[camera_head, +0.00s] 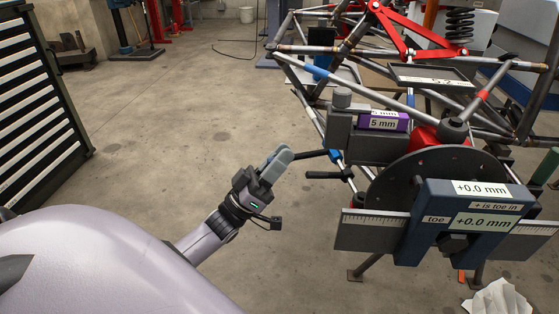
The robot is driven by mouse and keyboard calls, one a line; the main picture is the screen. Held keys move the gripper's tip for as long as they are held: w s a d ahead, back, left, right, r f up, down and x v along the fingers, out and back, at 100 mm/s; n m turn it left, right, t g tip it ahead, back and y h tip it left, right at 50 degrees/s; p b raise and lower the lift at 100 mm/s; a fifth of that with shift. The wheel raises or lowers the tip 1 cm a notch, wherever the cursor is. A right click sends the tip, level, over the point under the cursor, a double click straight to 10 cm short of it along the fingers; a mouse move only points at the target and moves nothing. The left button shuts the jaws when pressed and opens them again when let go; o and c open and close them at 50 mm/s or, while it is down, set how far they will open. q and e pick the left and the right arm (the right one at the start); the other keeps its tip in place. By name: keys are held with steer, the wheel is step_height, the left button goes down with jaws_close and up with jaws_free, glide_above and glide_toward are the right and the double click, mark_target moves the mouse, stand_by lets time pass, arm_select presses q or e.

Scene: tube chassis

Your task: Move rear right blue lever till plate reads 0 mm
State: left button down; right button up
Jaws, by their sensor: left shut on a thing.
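My left gripper (277,164) is shut, with its grey fingers closed at the outer end of a dark lever (312,154). The lever runs right to a blue collar (335,156) on a chassis tube; the fingers hide its outer end. A small dark tray (432,72) higher up carries a label that looks like "5.2 mm". My right gripper is not in view.
The tube chassis (300,75) fills the right side. A second dark handle (322,175) sits just below the lever. A purple block (383,121) marked "5 mm" rests on a grey housing. A slatted dark cabinet (38,100) stands left. The floor between is clear.

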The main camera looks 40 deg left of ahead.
arm_select(q)
steer(key=c, duration=1.1)
jaws_free()
steer(key=v, duration=0.7)
steer(key=shift+f, duration=0.1)
